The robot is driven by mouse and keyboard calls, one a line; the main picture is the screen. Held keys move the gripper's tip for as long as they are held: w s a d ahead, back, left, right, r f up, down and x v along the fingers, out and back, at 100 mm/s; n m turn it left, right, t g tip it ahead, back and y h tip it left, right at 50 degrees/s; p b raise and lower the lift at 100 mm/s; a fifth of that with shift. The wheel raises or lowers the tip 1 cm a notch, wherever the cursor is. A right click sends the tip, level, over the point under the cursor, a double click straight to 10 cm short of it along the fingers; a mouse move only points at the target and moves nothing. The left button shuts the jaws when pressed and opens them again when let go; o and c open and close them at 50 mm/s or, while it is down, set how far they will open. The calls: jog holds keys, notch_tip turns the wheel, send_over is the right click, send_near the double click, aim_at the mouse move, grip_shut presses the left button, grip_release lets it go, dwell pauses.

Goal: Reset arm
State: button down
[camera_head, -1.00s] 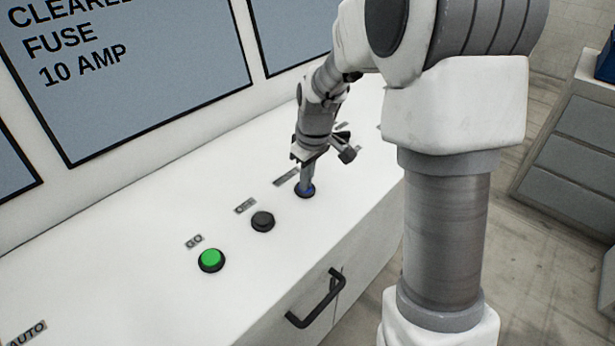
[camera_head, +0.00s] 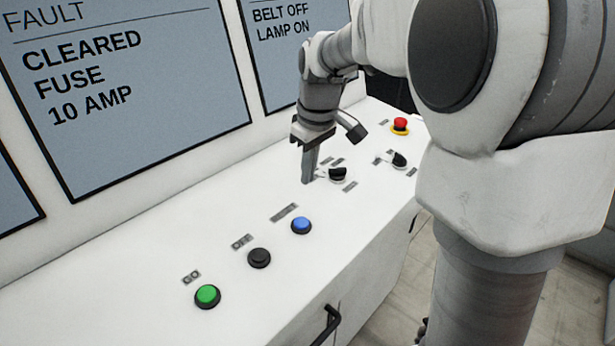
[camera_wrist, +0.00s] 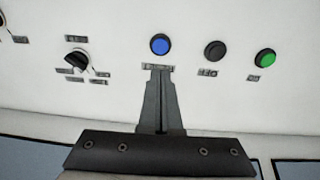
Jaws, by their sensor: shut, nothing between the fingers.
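My gripper (camera_head: 309,180) is shut and empty. In the head view its fingertips point down over the white console top, behind the blue button (camera_head: 301,225) and left of a black rotary switch (camera_head: 338,174). In the wrist view the closed fingers (camera_wrist: 158,75) reach toward the label by the blue button (camera_wrist: 160,44), and the button's face is uncovered. I cannot tell how far the fingertips are above the console.
A black button (camera_head: 259,257) and a green button (camera_head: 207,296) sit nearer on the console (camera_head: 130,275). A second rotary switch (camera_head: 399,160) and a red emergency stop (camera_head: 400,125) are at the far right. Screens (camera_head: 130,70) stand along the back.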

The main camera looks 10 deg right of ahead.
dwell(0.4)
jog(key=s+r+m+t, duration=0.1)
jog(key=s+m+t, duration=0.1)
jog(key=s, duration=0.9)
jog(key=s+r+m+t, duration=0.1)
jog(key=s+m, duration=0.3)
jog(key=s, duration=0.7)
jog(key=shift+s+d+r+m+t+h, duration=0.2)
jog(key=shift+s+r+m+t+h, duration=0.2)
jog(key=shift+r, duration=0.2)
